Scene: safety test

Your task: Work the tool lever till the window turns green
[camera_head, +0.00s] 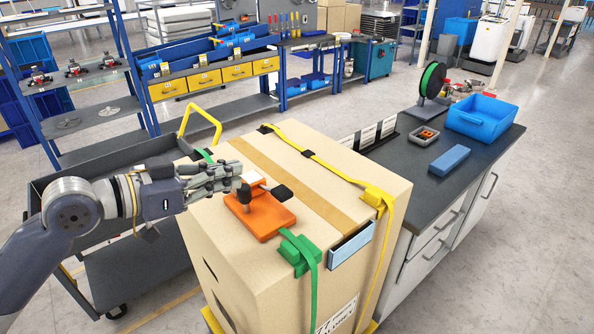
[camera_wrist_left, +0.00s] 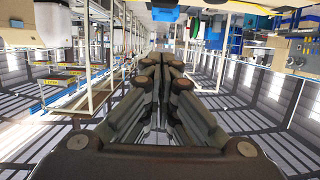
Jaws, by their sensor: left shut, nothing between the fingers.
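An orange tool (camera_head: 262,214) lies on top of a large cardboard box (camera_head: 225,240). A black lever-like handle (camera_head: 278,193) sticks out at its right, and a dark upright knob (camera_head: 244,196) stands at its left. A small whitish square (camera_head: 253,178) shows at its far edge; I cannot tell if it is the window, and no green shows on it. My left gripper (camera_head: 238,174) is shut and empty, coming in from the left over the box, close to the tool's far left side. Its closed fingers fill the left wrist view (camera_wrist_left: 166,65). My right gripper is out of view.
A green strap with a green buckle (camera_head: 297,252) and a yellow strap (camera_head: 318,160) cross the box. A grey cart (camera_head: 132,272) stands left of it. The workbench (camera_head: 408,176) at right holds a blue bin (camera_head: 481,116) and a blue block (camera_head: 449,160).

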